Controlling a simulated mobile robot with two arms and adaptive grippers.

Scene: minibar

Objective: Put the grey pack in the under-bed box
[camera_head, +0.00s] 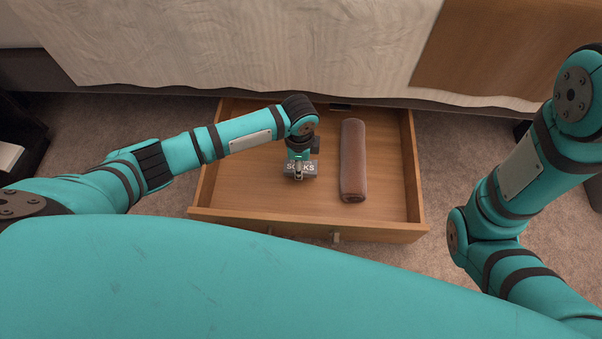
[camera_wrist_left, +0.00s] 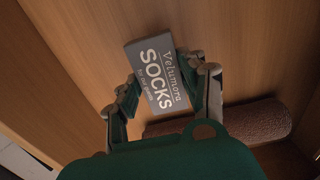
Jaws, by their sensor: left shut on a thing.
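The grey pack, labelled "SOCKS", shows in the head view (camera_head: 309,168) and in the left wrist view (camera_wrist_left: 157,75). My left gripper (camera_head: 299,171) is shut on the pack, with one finger on each side of it in the left wrist view (camera_wrist_left: 166,92). The under-bed box (camera_head: 265,219) is a wooden drawer pulled out from under the bed. The pack is over the left-centre part of the drawer, inside its walls in the head view. I cannot tell whether it touches the drawer floor. My right gripper is not in view.
A brown rolled item (camera_head: 353,160) lies in the drawer, right of the pack; it also shows in the left wrist view (camera_wrist_left: 255,122). The bed (camera_head: 250,45) overhangs the drawer's back. Drawer floor is bare at left and far right.

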